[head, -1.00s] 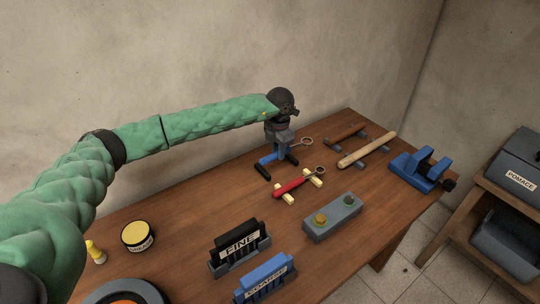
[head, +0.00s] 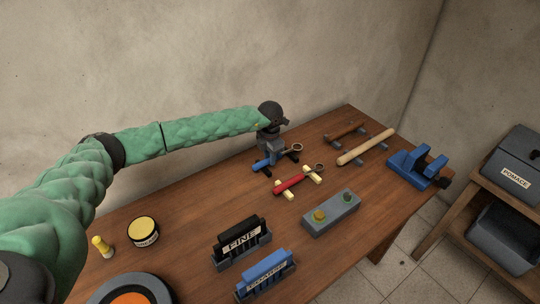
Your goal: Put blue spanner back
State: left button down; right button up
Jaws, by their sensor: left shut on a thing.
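The blue spanner (head: 261,164) has a blue handle and a metal ring end pointing right, at the back of the wooden table. My left gripper (head: 271,155) is above the spanner, pointing down, and is shut on it. The gripper hides the middle of the spanner. A dark two-bar rest shows beneath it, with one bar (head: 293,159) visible at the right; I cannot tell whether the spanner touches the bars. My right gripper is not in view.
A red spanner (head: 289,185) lies on cream bars (head: 283,195) just in front. Wooden rods (head: 366,148) on rests and a blue vise (head: 418,168) are right. A grey button box (head: 331,213), FINE rack (head: 241,244), blue rack (head: 265,276) and yellow tin (head: 142,231) stand nearer.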

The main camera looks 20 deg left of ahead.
pick_arm(q)
jog(key=shift+f, duration=0.1)
jog(key=c, duration=1.7)
grip_release()
jog(key=o, duration=0.5)
jog(key=shift+c, duration=0.2)
